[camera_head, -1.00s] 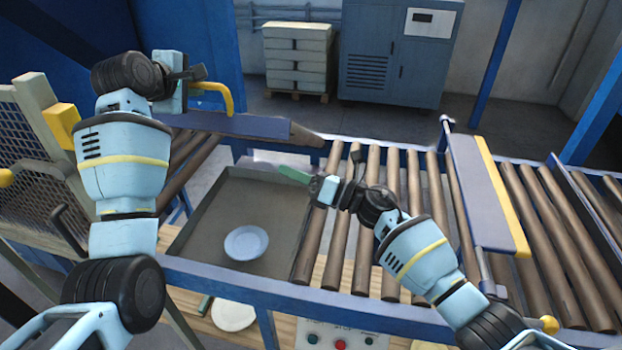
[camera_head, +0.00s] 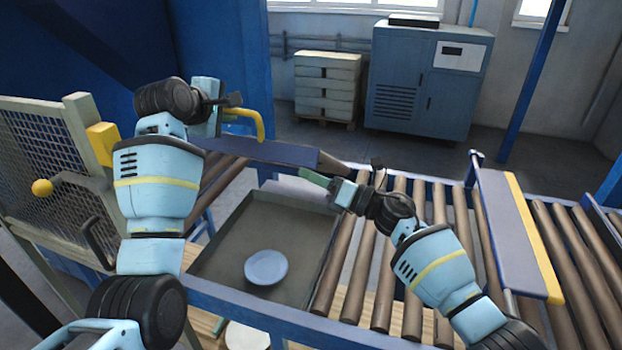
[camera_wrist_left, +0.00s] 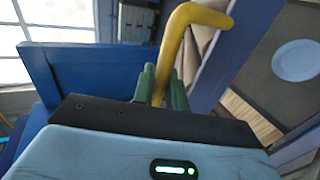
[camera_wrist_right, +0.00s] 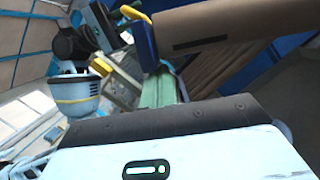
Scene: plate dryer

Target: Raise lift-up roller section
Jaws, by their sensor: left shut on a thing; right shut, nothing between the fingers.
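The lift-up roller section shows in the head view as a dark blue panel (camera_head: 262,152) with brown rollers, beyond the grey tray. My right gripper (camera_head: 315,178) is shut and empty, close to the section's right end and above the tray's far right corner. In the right wrist view a brown roller (camera_wrist_right: 215,32) passes close in front of its fingers (camera_wrist_right: 160,88).
A pale blue plate (camera_head: 266,267) lies in the grey tray (camera_head: 225,255). Brown conveyor rollers (camera_head: 385,285) run to the right, with another blue panel (camera_head: 512,225) edged yellow. A mesh guard (camera_head: 40,150) stands at left. A cabinet (camera_head: 425,80) and stacked boxes (camera_head: 327,80) stand behind.

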